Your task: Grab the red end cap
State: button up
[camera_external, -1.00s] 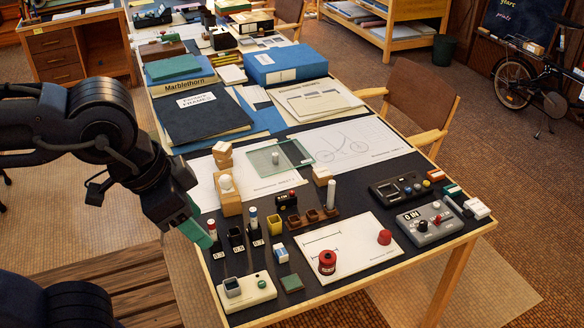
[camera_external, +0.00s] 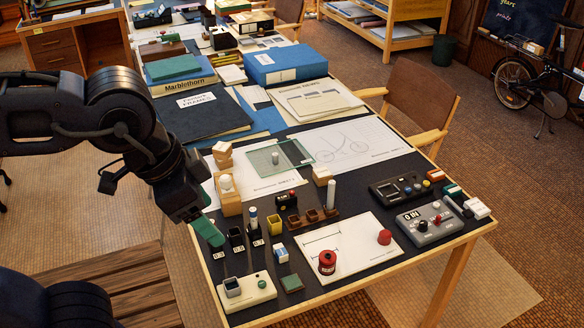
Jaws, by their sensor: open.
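My gripper (camera_external: 208,232), with green fingertips, is open over the left front of the table, at the row of black pen holders. It hides the left holder's top and the red-topped items there. A white pen with a blue top (camera_external: 253,213) stands in the right black holder (camera_external: 255,235). A small domed red cap (camera_external: 384,237) sits on the white sheet (camera_external: 350,243), well right of my gripper. A larger red round container (camera_external: 327,262) with a dark band stands nearer the front on that sheet. I cannot tell which red piece is the end cap.
A grey device (camera_external: 430,223) is at the far right. The white sheet has bare room.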

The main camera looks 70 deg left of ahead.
jog(key=w+r+m, duration=0.1)
jog(key=w+m, duration=0.1)
jog(key=w, duration=0.6)
jog(key=m+g+h, duration=0.3)
jog(key=m+h, duration=0.1)
jog(key=m, duration=0.9)
send_over(386, 233)
jog(key=a, duration=0.4)
notch_tip(386, 233, down, 37)
jog(key=x, duration=0.4)
jog(key=shift+s+d+f, duration=0.25)
jog(key=shift+f, duration=0.05)
jog(key=shift+s+x, duration=0.15)
jog(key=shift+x, duration=1.15)
jog(key=shift+s+x, duration=0.15)
jog(key=shift+x, duration=1.15)
jog(key=shift+d, duration=0.15)
jog(key=c, duration=1)
jog(key=shift+c, duration=0.2)
